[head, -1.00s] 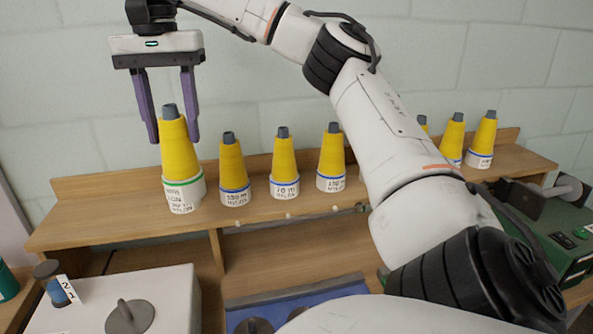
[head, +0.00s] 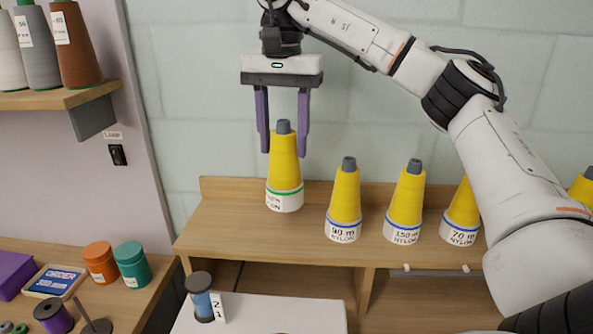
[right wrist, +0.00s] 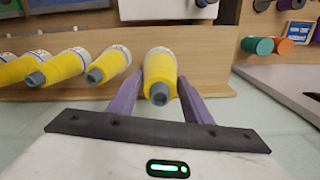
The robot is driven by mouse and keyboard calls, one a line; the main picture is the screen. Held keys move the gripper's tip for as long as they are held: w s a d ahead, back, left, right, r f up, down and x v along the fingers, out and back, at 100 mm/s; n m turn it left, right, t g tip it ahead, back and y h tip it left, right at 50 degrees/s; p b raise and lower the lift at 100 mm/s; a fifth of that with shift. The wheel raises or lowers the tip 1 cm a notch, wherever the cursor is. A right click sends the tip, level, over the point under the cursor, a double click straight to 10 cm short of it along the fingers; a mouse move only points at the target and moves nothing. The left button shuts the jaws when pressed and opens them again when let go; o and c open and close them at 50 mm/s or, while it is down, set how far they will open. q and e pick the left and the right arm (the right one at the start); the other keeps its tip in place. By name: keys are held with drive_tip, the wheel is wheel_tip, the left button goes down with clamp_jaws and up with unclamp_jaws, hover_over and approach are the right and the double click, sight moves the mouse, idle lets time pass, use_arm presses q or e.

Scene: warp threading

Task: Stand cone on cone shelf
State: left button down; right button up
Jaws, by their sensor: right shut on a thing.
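My right gripper (head: 284,153) is shut on a yellow cone (head: 285,160) with a green band, its purple fingers on either side. The cone is upright at the left end of a wooden shelf (head: 225,225) with a low back board. I cannot tell if its base touches the board. In the right wrist view the cone (right wrist: 160,72) sits between the fingers. Blue-banded yellow cones stand to its right, the nearest (head: 345,198) apart from it. My left gripper is not in view.
A wall shelf (head: 60,99) at upper left holds white, grey and brown cones. Shelf space left of the held cone is bare.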

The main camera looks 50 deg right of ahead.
sight(282, 121)
wheel_tip(282, 121, down, 7)
drive_tip(key=shift+r, duration=0.2)
idle(0.3)
drive_tip(key=shift+f, duration=0.1)
drive_tip(key=o, duration=1)
wheel_tip(282, 121, up, 12)
drive_tip(key=shift+r, duration=0.1)
